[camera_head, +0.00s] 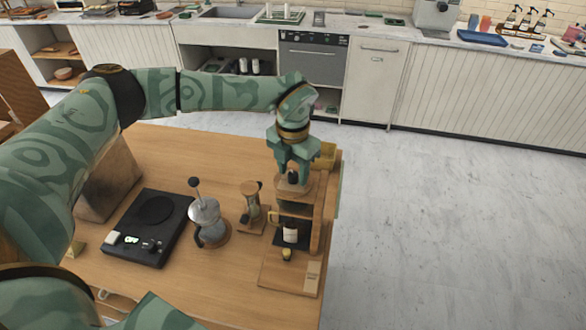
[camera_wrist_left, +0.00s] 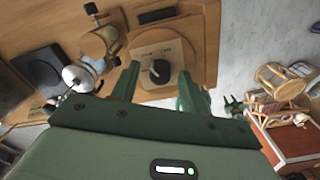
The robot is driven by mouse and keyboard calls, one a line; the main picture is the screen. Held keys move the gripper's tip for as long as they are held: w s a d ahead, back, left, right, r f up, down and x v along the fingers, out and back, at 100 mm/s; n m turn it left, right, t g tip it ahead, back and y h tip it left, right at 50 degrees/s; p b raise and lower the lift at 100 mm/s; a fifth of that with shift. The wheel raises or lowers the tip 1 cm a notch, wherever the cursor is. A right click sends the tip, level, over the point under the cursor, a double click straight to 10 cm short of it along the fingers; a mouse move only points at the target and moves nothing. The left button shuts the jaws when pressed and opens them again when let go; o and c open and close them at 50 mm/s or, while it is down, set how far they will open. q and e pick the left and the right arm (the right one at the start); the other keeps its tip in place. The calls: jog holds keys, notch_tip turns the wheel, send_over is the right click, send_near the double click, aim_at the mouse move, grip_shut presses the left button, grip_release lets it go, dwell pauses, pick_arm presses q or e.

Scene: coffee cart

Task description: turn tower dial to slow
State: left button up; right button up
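The wooden tower (camera_head: 316,228) stands near the right edge of the wooden cart. Its black dial (camera_head: 293,177) sits on the light wooden top plate, and shows between my fingers in the left wrist view (camera_wrist_left: 159,71). A pale mark on the dial points toward the upper part of that view; the plate's lettering is too small to read. My left gripper (camera_head: 294,166) hangs over the tower top, pointing down. It is open, with one finger on each side of the dial and a gap to it. My right gripper is not in view.
A black scale (camera_head: 146,230), a glass press (camera_head: 206,222) and a wooden hourglass-like stand (camera_head: 251,208) are left of the tower. A glass vessel (camera_head: 290,232) sits inside the tower. The floor (camera_head: 440,220) to the right is clear.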

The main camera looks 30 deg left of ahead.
aim_at(293, 173)
pick_arm(q)
notch_tip(293, 173, up, 16)
jog(key=shift+r+b, duration=0.15)
jog(key=shift+b, duration=0.25)
dwell(0.5)
